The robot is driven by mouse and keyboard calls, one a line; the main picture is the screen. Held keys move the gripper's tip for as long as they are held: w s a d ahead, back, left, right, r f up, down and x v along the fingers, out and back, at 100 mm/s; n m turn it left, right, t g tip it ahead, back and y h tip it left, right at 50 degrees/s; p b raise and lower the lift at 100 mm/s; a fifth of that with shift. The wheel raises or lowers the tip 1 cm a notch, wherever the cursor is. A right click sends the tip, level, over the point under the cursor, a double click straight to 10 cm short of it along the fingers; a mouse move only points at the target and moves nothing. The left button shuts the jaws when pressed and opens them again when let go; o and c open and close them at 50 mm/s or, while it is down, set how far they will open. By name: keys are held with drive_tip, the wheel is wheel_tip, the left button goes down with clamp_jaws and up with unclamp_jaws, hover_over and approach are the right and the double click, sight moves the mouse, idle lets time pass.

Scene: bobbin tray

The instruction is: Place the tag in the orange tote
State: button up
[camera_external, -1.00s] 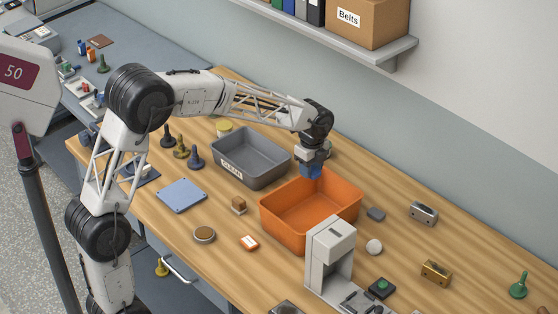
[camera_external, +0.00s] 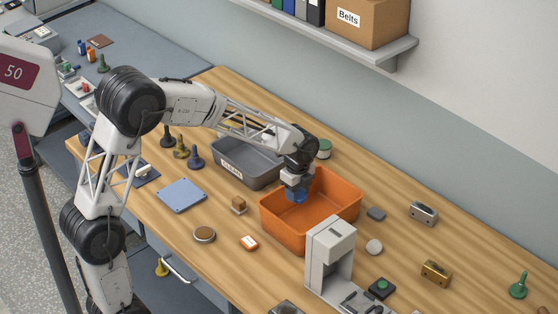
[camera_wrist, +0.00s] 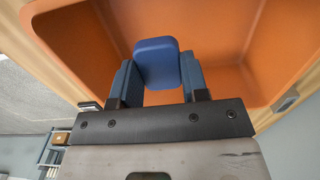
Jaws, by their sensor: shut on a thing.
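The tag (camera_wrist: 157,62) is a dark blue piece with rounded corners, seen in the wrist view. My gripper (camera_wrist: 158,78) has its two blue fingers shut on the tag's sides. In the external view my gripper (camera_external: 297,192) points down inside the left part of the orange tote's (camera_external: 282,226) opening, and the tag is hard to tell apart from the blue fingers there. The orange tote also surrounds the tag in the wrist view (camera_wrist: 90,45). Its visible floor looks empty. I cannot tell whether the tag touches the floor.
A labelled grey tote (camera_external: 237,173) stands close to the left of the orange one. A grey stand (camera_external: 330,250) rises just in front of the orange tote.

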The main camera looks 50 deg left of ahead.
drive_tip(key=shift+f, duration=0.1)
hover_over(296, 222)
drive_tip(key=shift+d+f, duration=0.1)
drive_tip(key=shift+f, duration=2.95)
drive_tip(key=shift+f, duration=1.85)
drive_tip(key=shift+f, duration=0.15)
drive_tip(key=o, duration=1)
drive_tip(key=shift+r, duration=6.15)
